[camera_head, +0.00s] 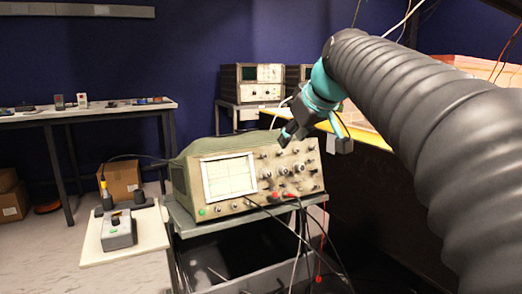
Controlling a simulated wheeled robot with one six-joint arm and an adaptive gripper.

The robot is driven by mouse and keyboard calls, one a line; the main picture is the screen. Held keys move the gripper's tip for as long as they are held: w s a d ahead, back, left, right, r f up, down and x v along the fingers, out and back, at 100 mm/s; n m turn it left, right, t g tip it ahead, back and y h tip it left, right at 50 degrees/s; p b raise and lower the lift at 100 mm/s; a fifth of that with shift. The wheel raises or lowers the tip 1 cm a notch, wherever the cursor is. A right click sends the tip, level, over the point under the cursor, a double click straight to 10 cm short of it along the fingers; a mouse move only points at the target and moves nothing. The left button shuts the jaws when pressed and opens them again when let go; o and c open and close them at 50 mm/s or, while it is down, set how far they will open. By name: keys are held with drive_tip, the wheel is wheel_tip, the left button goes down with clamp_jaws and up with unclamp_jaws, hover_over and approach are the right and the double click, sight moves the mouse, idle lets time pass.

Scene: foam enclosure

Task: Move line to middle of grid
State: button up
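An oscilloscope (265,177) with a beige front panel and a greenish cover stands on a grey stand in the middle of the view. Its bright screen (229,177) is on the left of the front panel and shows a faint grid. The line on it is too faint and small to place surely. Several knobs (297,168) fill the panel right of the screen. My gripper (284,140) is dark and hangs at the upper part of the knob panel, right of the screen. Whether it touches a knob cannot be told. Its finger gap is too small to make out.
Cables hang from the panel's lower sockets (285,195). A small grey box (119,231) with a knob sits on a pale side board (135,252) at left. More instruments (252,83) stand behind. A bench (90,112) with small items is at back left.

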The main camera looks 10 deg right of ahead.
sight(281, 153)
drive_tip(key=shift+x, duration=3.1)
clamp_jaws()
